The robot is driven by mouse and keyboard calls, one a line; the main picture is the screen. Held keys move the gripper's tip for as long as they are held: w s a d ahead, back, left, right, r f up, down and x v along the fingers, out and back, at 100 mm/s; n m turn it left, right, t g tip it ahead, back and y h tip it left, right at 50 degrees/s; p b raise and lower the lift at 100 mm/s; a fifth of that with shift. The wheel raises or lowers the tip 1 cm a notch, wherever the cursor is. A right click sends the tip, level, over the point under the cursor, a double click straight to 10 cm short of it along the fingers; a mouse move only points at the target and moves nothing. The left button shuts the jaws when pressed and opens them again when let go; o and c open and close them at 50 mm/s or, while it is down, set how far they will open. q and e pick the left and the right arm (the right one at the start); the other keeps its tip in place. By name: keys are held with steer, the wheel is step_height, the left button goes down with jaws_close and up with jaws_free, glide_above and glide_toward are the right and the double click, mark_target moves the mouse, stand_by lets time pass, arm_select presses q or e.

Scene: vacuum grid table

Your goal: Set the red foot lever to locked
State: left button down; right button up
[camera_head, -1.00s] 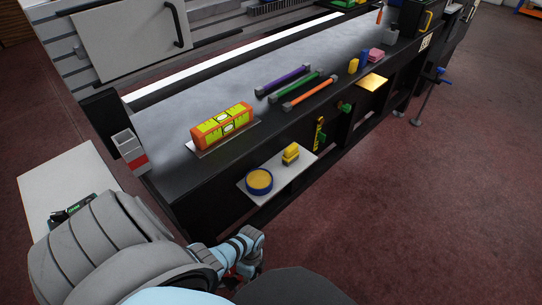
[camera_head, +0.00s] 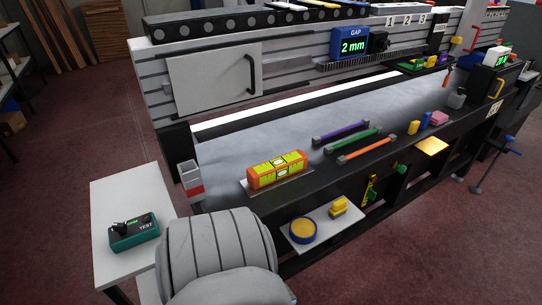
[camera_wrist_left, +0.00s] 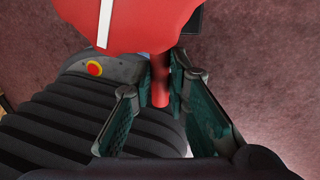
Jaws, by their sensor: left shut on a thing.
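The red foot lever (camera_wrist_left: 130,25) shows at the top of the left wrist view as a broad red part with a white stripe. A red post (camera_wrist_left: 160,92) runs down from it between the fingers. My left gripper (camera_wrist_left: 162,104) is shut on this red post, with its teal finger pads on either side. In the head view the lever and the left gripper are hidden. I cannot tell the lever's setting from these frames. My right gripper is in neither view.
The workbench (camera_head: 225,150) holds a level (camera_head: 276,169) and several coloured bars. A small shelf (camera_head: 322,228) sticks out in front with a round yellow-and-blue tin (camera_head: 303,229). A side table (camera_head: 115,185) at the left carries a green test box (camera_head: 134,231). Open floor lies at the right.

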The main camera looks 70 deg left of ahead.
arm_select(q)
steer(key=c, duration=1.6)
jaws_free()
steer(key=shift+o, duration=0.2)
step_height(320, 180, up, 12)
steer(key=w, duration=0.2)
steer(key=shift+a, duration=0.25)
steer(key=shift+f, duration=0.15)
